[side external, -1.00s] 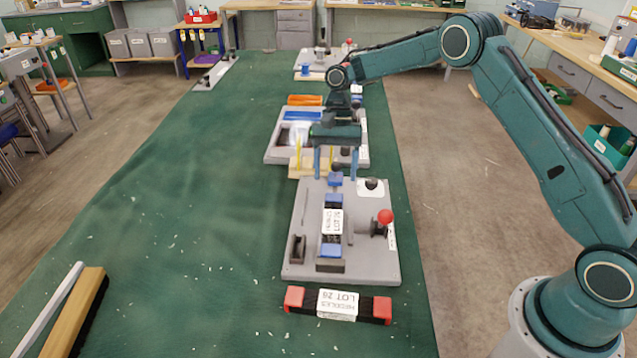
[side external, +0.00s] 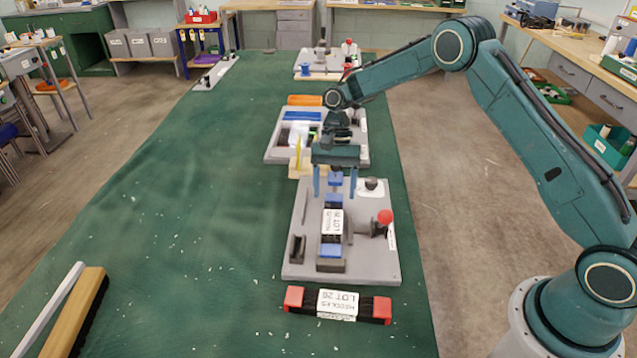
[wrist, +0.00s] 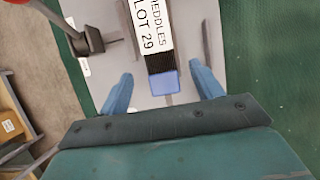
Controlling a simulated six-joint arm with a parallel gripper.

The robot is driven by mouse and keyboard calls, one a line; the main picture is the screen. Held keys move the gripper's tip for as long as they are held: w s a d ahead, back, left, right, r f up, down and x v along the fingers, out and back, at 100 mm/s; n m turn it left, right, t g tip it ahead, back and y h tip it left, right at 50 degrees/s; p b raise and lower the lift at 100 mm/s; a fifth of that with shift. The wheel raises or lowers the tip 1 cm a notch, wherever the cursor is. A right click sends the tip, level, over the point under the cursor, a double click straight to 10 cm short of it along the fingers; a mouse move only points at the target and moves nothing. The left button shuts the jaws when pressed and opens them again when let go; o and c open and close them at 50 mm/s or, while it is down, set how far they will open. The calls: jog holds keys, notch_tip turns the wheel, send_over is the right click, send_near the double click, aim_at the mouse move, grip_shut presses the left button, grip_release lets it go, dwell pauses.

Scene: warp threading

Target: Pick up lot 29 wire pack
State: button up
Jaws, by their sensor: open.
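The lot 29 wire pack has a black body, blue ends and a white label (side external: 333,221), and lies lengthwise on a grey fixture plate (side external: 373,262). In the wrist view its label reads "HEDDLES LOT 29" (wrist: 150,30), and one blue end (wrist: 164,83) points towards my gripper. My gripper (side external: 335,190) is open and empty at the pack's far end. In the wrist view the two blue fingers of my gripper (wrist: 161,86) stand on either side of that end, with gaps. I cannot tell how far above the plate the fingertips are.
A red knob (side external: 386,216) on a post stands right of the pack. A second pack with red ends (side external: 338,304) lies on the green mat in front of the plate. Another grey fixture (side external: 274,150) is behind my gripper. The mat (side external: 180,200) to the left is largely clear.

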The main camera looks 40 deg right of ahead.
aim_at(333, 205)
jog(key=shift+x, duration=1.7)
jog(key=shift+r, duration=0.1)
jog(key=c, duration=1.4)
